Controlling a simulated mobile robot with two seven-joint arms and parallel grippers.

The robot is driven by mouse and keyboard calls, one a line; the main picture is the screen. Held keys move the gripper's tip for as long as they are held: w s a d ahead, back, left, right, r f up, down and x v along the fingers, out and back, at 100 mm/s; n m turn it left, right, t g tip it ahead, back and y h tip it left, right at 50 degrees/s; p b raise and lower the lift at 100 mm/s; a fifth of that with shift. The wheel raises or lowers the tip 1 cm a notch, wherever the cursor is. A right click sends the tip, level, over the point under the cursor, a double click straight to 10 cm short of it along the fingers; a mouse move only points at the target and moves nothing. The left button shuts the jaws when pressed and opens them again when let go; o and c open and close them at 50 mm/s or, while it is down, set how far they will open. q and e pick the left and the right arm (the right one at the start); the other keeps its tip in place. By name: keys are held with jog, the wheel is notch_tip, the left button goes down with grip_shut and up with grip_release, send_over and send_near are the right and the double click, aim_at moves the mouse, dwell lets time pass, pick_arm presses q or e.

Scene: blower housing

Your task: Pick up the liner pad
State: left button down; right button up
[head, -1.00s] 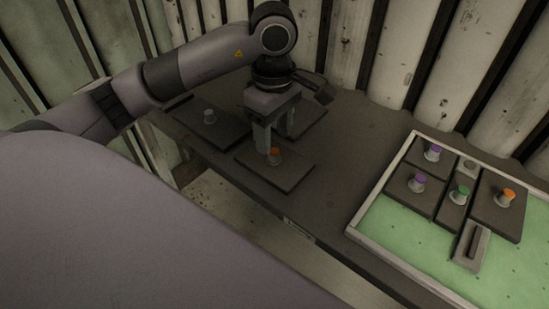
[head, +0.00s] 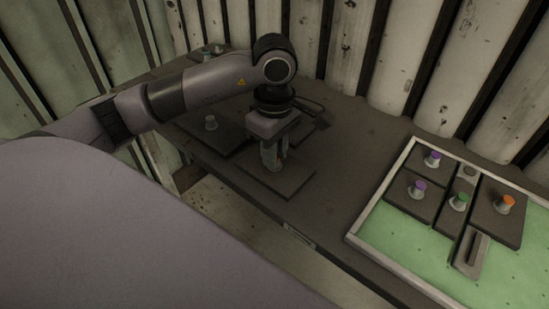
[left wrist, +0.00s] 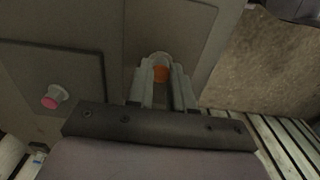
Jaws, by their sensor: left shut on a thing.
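A flat dark pad (head: 290,180), which I take to be the liner pad, lies near the front edge of the dark bench. Its orange-topped knob (left wrist: 160,74) shows between the fingers in the left wrist view. My left gripper (head: 273,164) points down over the pad and is shut on this knob; the fingers hide the knob in the head view. I cannot tell whether the pad is clear of the bench. My right gripper is not in view.
Another dark pad with a knob (head: 211,123) lies just left of the gripper; its knob looks pink in the left wrist view (left wrist: 53,96). At right, a pale-rimmed green tray (head: 375,205) holds several dark knobbed pads. The bench between is clear. A corrugated wall stands behind.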

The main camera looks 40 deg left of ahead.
pick_arm(q)
jog(key=shift+r, duration=0.15)
notch_tip(320, 180, up, 25)
jog(key=p, duration=0.5)
dwell(0.5)
jog(key=shift+f, duration=0.2)
